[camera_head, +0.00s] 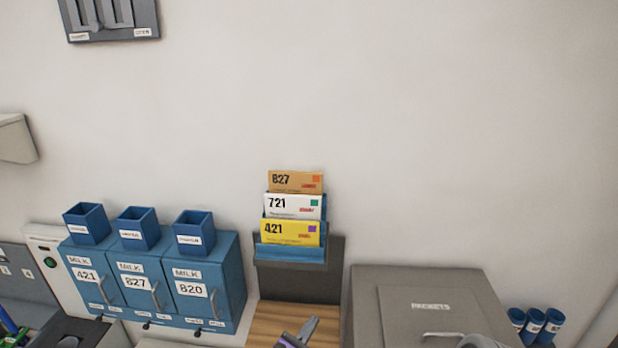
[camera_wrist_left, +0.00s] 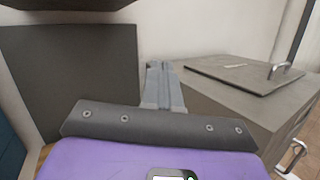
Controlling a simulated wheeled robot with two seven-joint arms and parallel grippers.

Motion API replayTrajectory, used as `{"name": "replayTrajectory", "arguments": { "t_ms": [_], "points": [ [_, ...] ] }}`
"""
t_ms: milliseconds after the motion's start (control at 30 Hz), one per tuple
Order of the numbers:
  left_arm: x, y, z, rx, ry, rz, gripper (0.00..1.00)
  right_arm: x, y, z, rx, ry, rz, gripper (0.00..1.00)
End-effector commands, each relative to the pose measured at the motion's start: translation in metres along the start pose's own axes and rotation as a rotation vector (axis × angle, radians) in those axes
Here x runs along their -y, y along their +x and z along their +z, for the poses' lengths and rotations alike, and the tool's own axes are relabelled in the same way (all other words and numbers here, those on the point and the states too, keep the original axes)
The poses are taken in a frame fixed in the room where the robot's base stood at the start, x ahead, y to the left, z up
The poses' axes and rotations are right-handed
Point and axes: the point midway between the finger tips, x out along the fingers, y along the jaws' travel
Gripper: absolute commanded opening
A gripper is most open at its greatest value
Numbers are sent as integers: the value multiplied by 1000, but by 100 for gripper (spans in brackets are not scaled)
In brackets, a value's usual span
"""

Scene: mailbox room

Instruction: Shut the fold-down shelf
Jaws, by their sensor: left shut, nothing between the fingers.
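A dark grey slab (camera_head: 332,255) sticks out from the wall under the letter rack. Its edge shows at the top left of the left wrist view (camera_wrist_left: 65,4), with an upright dark grey panel (camera_wrist_left: 72,75) below it. I cannot tell for sure which of these is the fold-down shelf or whether it is hinged up or down. My left gripper (camera_head: 312,325) is shut and empty, over the wooden surface (camera_head: 270,323) in front of the panel. In the left wrist view its fingers (camera_wrist_left: 162,75) are together, apart from the panel. My right gripper cannot be made out.
The letter rack (camera_head: 290,254) holds envelopes 827, 721 and 421 above the slab. Blue milk boxes (camera_head: 150,285) stand to the left. A grey packets box (camera_head: 420,290) with a handle stands close on the right. Blue tubes (camera_head: 535,325) are beyond it.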

Motion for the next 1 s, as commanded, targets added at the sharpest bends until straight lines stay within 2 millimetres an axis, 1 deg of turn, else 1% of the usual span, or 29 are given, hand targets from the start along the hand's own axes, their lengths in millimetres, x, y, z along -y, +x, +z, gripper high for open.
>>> {"name": "replayTrajectory", "arguments": {
  "t_ms": [33, 67, 100, 167, 200, 267, 300, 367, 400, 467, 500, 533, 567, 600, 667, 700, 800, 833, 900, 1000],
  "points": [
    [38, -12, -12, -8, 18, -144, 0, -5, 14, 0, 0, 0, 0, 46],
    [59, -20, -17, -15, 29, -232, 0, -7, 18, -1, 0, 0, 0, 46],
    [86, -33, -24, -26, 48, -346, 0, -9, 23, -1, 0, 0, 0, 46],
    [122, -58, -36, -50, 79, -509, 0, -12, 30, -1, 0, 0, 0, 46],
    [144, -76, -45, -70, 105, -616, 0, -14, 36, -2, 0, 0, 0, 46],
    [172, -108, -60, -104, 149, -772, 0, -16, 44, -2, 0, 0, 0, 46],
    [188, -131, -72, -130, 184, -874, 0, -18, 49, -2, 0, 0, 0, 46],
    [208, -169, -90, -173, 246, -1024, 0, -22, 58, -2, 0, 0, 0, 46],
    [217, -195, -104, -204, 293, -1120, 0, -24, 63, -3, 0, 0, 0, 46],
    [225, -233, -123, -250, 372, -1253, 0, -27, 72, -3, 0, 0, 0, 46],
    [227, -258, -136, -280, 430, -1335, 0, -29, 78, -3, 0, 0, 0, 46],
    [226, -275, -146, -303, 477, -1393, 0, -31, 82, -4, 0, 0, 0, 46],
    [225, -292, -156, -323, 527, -1446, 0, -32, 86, -4, 0, 0, 0, 46],
    [221, -312, -168, -349, 595, -1511, 0, -34, 92, -4, 0, 0, 0, 46],
    [212, -340, -186, -383, 704, -1596, 0, -38, 100, -4, 0, 0, 0, 46],
    [204, -356, -196, -401, 782, -1643, 0, -40, 106, -4, 0, 0, 0, 46],
    [184, -384, -219, -426, 978, -1725, 0, -45, 119, -5, 0, 0, 0, 46],
    [178, -390, -224, -429, 1033, -1739, 0, -46, 123, -5, 0, 0, 0, 46],
    [166, -398, -233, -424, 1153, -1757, 0, -49, 130, -6, 0, 0, 0, 46],
    [155, -403, -239, -405, 1282, -1757, 0, -51, 137, -6, 0, 0, 0, 46]
  ]
}}
